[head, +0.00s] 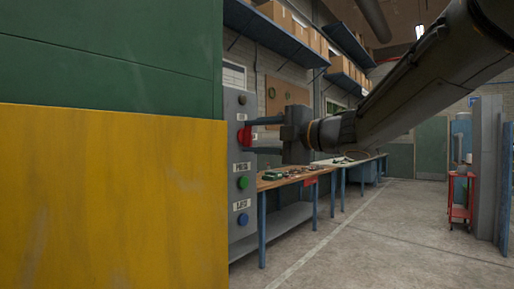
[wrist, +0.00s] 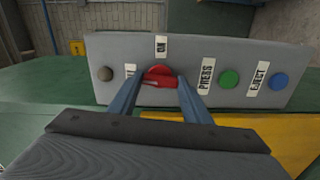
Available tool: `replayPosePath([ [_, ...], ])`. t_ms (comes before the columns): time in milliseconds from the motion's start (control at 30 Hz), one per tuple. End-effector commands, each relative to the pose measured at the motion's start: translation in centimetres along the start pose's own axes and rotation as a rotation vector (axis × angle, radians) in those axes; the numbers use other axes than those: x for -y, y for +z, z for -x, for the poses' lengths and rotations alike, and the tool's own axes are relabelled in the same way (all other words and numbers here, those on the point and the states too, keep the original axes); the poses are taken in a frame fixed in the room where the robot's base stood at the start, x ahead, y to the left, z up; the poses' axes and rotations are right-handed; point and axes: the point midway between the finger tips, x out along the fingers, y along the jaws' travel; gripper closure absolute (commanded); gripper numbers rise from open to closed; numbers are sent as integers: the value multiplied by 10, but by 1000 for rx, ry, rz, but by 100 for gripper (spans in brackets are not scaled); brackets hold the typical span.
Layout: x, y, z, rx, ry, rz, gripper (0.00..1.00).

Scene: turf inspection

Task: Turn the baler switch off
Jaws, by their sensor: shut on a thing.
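The baler switch is a red rotary knob (wrist: 160,72) on a grey control panel (wrist: 240,103). It also shows red at the panel's edge in the head view (head: 244,136). My gripper (wrist: 159,82) is shut on the red knob, one finger on each side. In the head view my gripper (head: 250,137) reaches in from the right. An ON label (wrist: 162,46) sits above the knob in the wrist view. Another label (wrist: 130,70) to its left is partly hidden by a finger. Which label the knob points at I cannot tell.
A green PRESS button (wrist: 229,79) and a blue EJECT button (wrist: 278,81) lie right of the knob in the wrist view. A dark round knob (wrist: 105,74) is at the left. The yellow and green machine wall (head: 110,190) fills the head view's left.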

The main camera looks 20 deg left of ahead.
Motion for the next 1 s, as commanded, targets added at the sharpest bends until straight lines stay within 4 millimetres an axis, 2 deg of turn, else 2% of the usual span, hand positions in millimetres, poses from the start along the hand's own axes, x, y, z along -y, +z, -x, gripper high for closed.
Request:
replayPosePath([
  [300, 1, -1, -1, -4, 0, 107, 79],
  [800, 0, -2, -1, -4, -1, 126, 79],
  [833, 0, -2, -1, -4, -1, 126, 55],
  [933, 0, -1, 0, -3, -1, 125, 38],
  [1000, 0, 0, 0, -2, 0, 125, 38],
])
